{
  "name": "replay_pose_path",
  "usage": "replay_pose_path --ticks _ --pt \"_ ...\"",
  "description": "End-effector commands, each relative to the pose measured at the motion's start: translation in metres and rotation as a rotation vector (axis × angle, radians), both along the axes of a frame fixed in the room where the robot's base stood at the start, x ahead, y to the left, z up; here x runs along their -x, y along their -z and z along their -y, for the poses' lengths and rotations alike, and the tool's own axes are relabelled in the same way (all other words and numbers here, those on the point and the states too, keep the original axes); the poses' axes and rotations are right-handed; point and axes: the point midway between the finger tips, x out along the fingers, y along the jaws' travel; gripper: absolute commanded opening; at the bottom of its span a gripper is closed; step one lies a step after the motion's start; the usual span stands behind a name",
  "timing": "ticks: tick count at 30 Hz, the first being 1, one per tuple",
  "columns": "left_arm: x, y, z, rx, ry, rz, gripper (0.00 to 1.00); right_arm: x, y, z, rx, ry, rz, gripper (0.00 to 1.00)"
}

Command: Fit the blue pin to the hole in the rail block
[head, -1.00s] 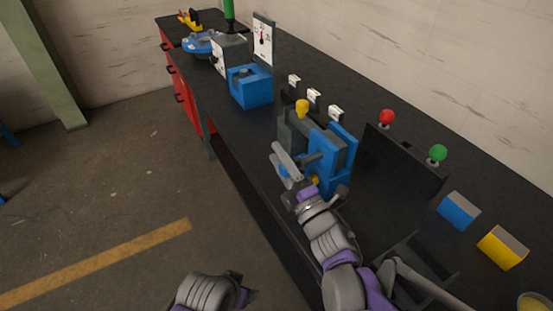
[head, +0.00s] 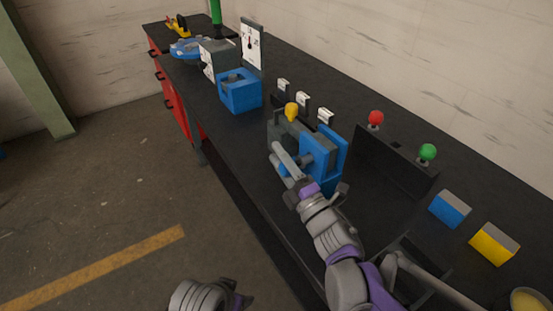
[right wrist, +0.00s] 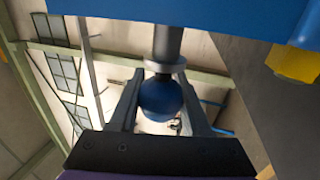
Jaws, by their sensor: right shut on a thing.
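The rail block is a grey and blue block (head: 333,160) on the bench in the head view, with a yellow knob on top. Its blue face fills the top of the right wrist view (right wrist: 250,15). My right gripper (head: 282,162) is at its near side. In the right wrist view its fingers (right wrist: 160,100) are shut around the round blue knob of the blue pin (right wrist: 158,99). The pin's grey shaft points up and meets the blue part; how deep it sits, and the hole, I cannot see. My left gripper (head: 240,302) shows only partly at the bottom edge.
A blue open box (head: 240,92) stands farther along the bench. A dark panel with red (head: 376,118) and green (head: 428,152) knobs stands to the right of the block. Blue (head: 450,210) and yellow (head: 494,244) blocks lie nearer. The floor at left is clear.

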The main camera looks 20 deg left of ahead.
Motion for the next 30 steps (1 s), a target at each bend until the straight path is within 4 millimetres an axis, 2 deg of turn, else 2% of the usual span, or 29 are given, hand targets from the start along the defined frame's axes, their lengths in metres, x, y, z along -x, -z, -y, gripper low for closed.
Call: replay_pose_path --ticks 30 --pt "0.0 0.002 0.0 0.0 0.0 -0.001 0.71 -0.019 0.0 0.016 0.0 0.0 0.0 0.0"
